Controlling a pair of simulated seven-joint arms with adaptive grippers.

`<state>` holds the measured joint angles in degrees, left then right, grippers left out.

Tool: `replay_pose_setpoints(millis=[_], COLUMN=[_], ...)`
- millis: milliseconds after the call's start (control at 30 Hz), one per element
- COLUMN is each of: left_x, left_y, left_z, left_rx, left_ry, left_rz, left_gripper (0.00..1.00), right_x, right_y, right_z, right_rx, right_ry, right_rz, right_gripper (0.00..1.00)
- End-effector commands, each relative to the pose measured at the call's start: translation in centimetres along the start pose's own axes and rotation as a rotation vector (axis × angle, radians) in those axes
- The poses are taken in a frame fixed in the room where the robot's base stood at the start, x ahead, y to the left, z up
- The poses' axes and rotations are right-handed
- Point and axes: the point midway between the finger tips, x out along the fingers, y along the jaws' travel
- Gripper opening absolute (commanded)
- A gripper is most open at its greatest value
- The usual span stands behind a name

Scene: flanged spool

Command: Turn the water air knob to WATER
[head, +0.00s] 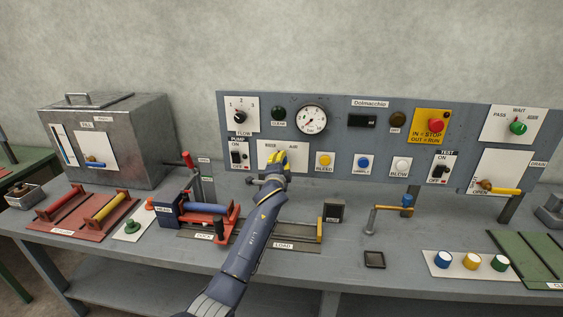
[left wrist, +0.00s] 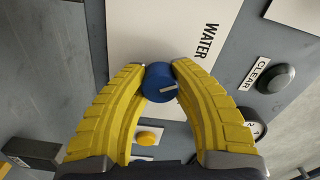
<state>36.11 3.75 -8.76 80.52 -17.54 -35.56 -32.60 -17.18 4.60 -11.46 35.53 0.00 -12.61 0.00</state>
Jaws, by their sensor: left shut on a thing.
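The water air knob (left wrist: 159,83) is a round blue knob with a white pointer line, on a white plate (left wrist: 135,35). In the left wrist view the WATER label (left wrist: 206,40) reads sideways above and right of the knob, and the pointer line lies nearly level. My left gripper (left wrist: 158,68) has its two yellow fingers shut on the knob from both sides. In the head view this gripper (head: 278,163) reaches the plate (head: 266,147) below the gauge and hides the knob; the AIR word shows at its right. My right gripper is not in view.
A yellow BLEED button (head: 324,160) sits right of the plate, and a pump switch (head: 238,155) left of it. The gauge (head: 311,120) is above. On the bench below my left arm are a red and blue fixture (head: 208,210) and a LOAD rail (head: 300,243).

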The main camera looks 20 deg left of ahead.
Motion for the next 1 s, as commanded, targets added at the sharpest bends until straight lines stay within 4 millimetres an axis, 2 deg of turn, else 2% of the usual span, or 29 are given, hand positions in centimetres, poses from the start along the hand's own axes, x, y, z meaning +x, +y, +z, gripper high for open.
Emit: replay_pose_setpoints(millis=[300,733,767,1000], left_x=[0.00,0.01,0.01,0.01], left_y=[0.01,-0.01,-0.01,-0.01], left_z=[0.01,0.01,0.01,0.00], left_rx=[-0.071,-0.077,-0.077,-0.076], left_ry=[0.000,0.000,0.000,0.000], left_rz=[0.000,0.000,0.000,0.000], left_gripper=[0.00,0.00,0.28,0.56], right_x=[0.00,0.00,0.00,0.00], right_y=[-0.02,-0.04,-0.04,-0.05], right_z=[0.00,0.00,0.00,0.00], right_rx=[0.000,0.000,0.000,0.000], right_ry=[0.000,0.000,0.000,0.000], right_rz=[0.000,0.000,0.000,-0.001], right_gripper=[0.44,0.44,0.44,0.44])
